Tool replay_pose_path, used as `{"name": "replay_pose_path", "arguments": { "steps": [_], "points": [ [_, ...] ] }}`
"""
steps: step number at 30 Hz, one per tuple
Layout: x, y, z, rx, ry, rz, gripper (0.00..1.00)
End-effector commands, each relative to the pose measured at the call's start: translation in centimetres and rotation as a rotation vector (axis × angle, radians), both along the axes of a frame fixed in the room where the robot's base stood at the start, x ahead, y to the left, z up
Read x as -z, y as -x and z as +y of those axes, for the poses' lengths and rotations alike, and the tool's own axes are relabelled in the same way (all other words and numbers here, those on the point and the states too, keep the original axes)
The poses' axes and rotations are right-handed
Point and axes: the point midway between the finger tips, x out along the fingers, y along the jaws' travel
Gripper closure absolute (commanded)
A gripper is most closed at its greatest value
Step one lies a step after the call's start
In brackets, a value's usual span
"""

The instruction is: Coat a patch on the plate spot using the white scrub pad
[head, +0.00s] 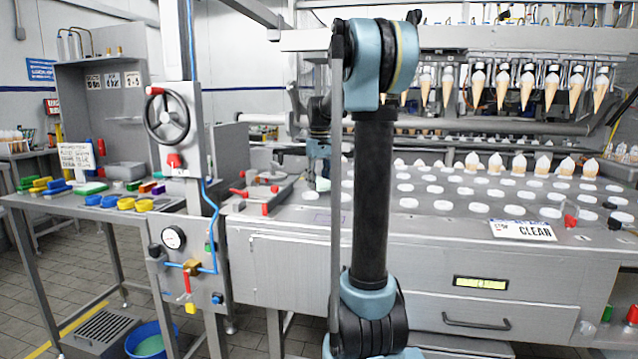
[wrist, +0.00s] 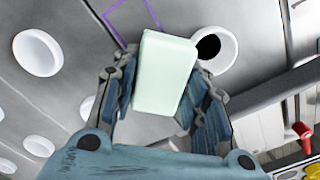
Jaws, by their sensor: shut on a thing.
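My gripper (wrist: 160,85) is shut on a pale whitish-green block, the white scrub pad (wrist: 165,70), with one finger on each side. In the wrist view the pad is tilted slightly and its far end projects past the fingers. A purple outline on the grey metal plate (wrist: 130,16) shows beyond the pad, partly hidden by it. I cannot tell the exact height of the pad above the plate. No coating is discernible there.
White round cups (head: 405,203) are set in the plate to the right. Upright cones (head: 545,163) stand behind them, and a CLEAN sign (head: 522,230) lies at the front right. A grey tray with red-handled parts (head: 262,190) is left of my gripper.

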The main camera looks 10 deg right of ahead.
Motion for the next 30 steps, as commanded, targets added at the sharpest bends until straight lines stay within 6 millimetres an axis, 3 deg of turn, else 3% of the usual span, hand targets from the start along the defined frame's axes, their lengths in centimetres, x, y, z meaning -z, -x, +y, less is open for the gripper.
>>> {"name": "replay_pose_path", "arguments": {
  "steps": [16, 30],
  "points": [
    [0.6, 0.1, -0.2, 0.001, 0.0, 0.0, 0.78],
    [0.4, 1.3, -3.1, 0.0, 0.0, 0.0, 0.78]
  ]
}}
